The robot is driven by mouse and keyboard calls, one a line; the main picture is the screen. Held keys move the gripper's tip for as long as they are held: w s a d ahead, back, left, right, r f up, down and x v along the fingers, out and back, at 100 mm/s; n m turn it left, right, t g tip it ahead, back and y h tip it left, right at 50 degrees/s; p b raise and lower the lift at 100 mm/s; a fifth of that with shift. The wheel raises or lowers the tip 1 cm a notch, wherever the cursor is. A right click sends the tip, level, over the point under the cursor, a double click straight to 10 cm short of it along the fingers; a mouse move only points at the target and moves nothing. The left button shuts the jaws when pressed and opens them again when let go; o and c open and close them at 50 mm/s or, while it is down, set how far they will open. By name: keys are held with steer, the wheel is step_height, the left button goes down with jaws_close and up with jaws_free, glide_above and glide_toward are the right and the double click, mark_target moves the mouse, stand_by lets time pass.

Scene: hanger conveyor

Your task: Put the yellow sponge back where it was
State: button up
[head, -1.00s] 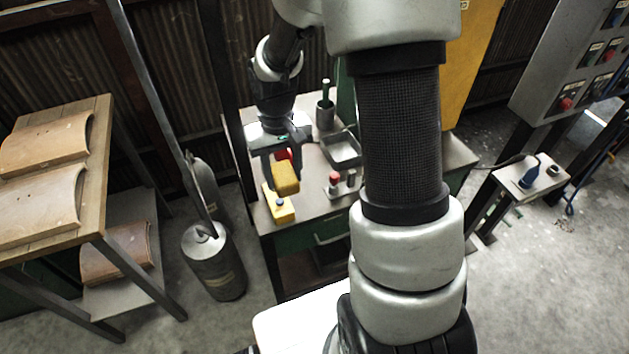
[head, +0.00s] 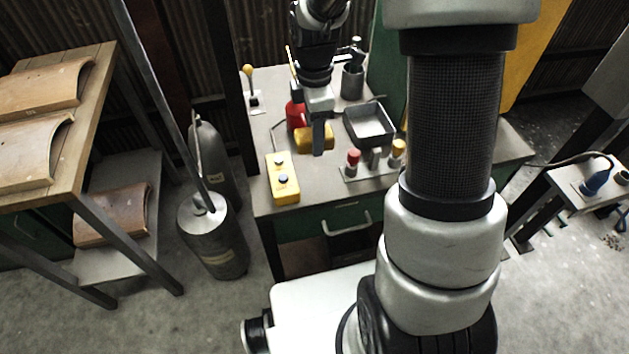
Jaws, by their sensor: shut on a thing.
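The yellow sponge (head: 301,137) is a small block in my gripper (head: 316,140). My gripper points down and is shut on it. One dark finger crosses the front of the sponge and hides part of it; the other finger is hidden. The sponge is over the left middle of the grey-topped bench (head: 330,182), behind a yellow button box. I cannot tell whether the sponge touches the bench top.
The yellow button box (head: 283,185) is in front of the sponge. A red object (head: 295,115) is close behind it. A grey tray (head: 369,125), a cup (head: 352,83) and a plate with knobs (head: 352,172) stand to the right. A lever (head: 250,85) stands at the back left.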

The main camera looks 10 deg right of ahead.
mark_target(315, 173)
step_height(315, 173, down, 10)
steer(key=shift+f+b, duration=0.1)
steer(key=shift+b, duration=0.85)
steer(key=shift+f, duration=0.1)
steer(key=o, duration=1)
